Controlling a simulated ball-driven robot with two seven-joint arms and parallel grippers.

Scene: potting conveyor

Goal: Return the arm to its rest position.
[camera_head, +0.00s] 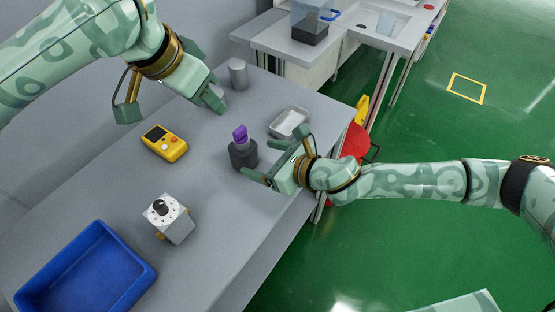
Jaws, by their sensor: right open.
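My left gripper (170,105) hangs over the far left part of the grey table, its two fingers spread apart with nothing seen between them. My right gripper (260,160) reaches in from the right over the table's right edge. Its fingers are apart, close to the right side of a dark grey cylindrical holder (243,157) with a purple piece (240,135) standing in its top. Whether a finger touches the holder cannot be told. My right arm stretches from the right side of the picture, over the green floor.
The grey table (110,190) bears a yellow handheld device (164,143), a white box with a dark knob (172,222), a blue bin (85,275), a metal tray (289,123) and a grey cylinder (238,74). A red object (355,142) stands beyond its right edge. Green floor lies open right.

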